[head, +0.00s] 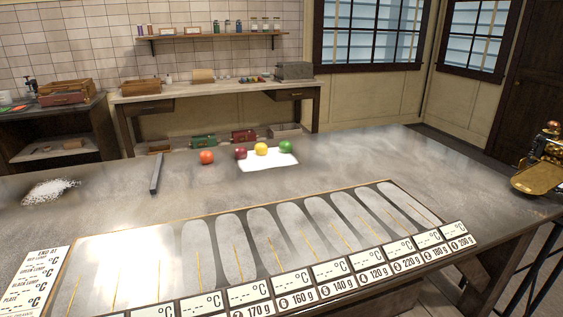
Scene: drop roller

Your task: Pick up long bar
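A long, thin dark grey bar (156,174) lies on the grey table (350,165), left of centre, pointing away from me. Neither of my grippers shows in the head view. Nothing covers the bar, and nothing touches it apart from the table.
Right of the bar are an orange-red ball (207,157) and a white sheet (268,161) with dark red, yellow and green balls. White powder (50,189) lies to the left. A board of oval lanes (272,238) fills the front. A brass device (540,165) stands far right.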

